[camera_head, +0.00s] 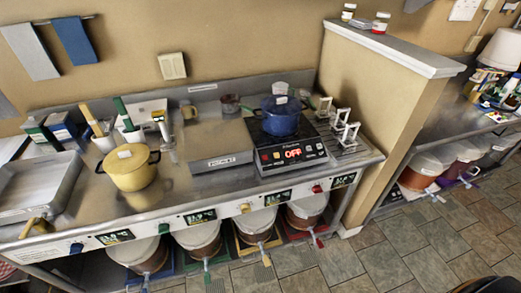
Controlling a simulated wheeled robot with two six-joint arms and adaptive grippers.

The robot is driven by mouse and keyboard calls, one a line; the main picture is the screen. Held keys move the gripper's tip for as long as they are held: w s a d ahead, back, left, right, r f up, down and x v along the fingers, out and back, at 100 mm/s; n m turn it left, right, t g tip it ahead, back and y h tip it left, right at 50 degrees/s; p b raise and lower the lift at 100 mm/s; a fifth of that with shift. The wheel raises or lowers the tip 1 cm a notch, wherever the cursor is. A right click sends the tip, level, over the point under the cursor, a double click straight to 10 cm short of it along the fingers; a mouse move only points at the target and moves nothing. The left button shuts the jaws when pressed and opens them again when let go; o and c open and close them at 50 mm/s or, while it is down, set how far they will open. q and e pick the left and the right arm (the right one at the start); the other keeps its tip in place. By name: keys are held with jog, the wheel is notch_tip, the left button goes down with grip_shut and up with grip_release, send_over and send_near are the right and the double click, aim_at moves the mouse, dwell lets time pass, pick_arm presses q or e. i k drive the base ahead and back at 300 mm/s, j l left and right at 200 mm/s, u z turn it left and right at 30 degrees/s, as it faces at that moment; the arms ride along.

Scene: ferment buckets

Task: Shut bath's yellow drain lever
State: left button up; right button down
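The bath looks to be the grey metal basin (66,182) at the left end of the counter. A yellow lever with a rounded end (34,226) sits at the basin's front edge, above the front panel. It is small here, and I cannot tell whether it is open or shut. A yellow knob (245,208) on the front panel and a yellow tap (265,256) on a bucket below are separate things. Neither of my grippers is in view.
A yellow pot (131,168) stands right of the basin. A blue pot (281,116) sits on a cooker (290,153) whose display reads OFF. Several buckets (200,238) stand under the counter. A half wall (370,100) closes its right end.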

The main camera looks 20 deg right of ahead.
aim_at(31, 220)
jog(key=u, duration=1.55)
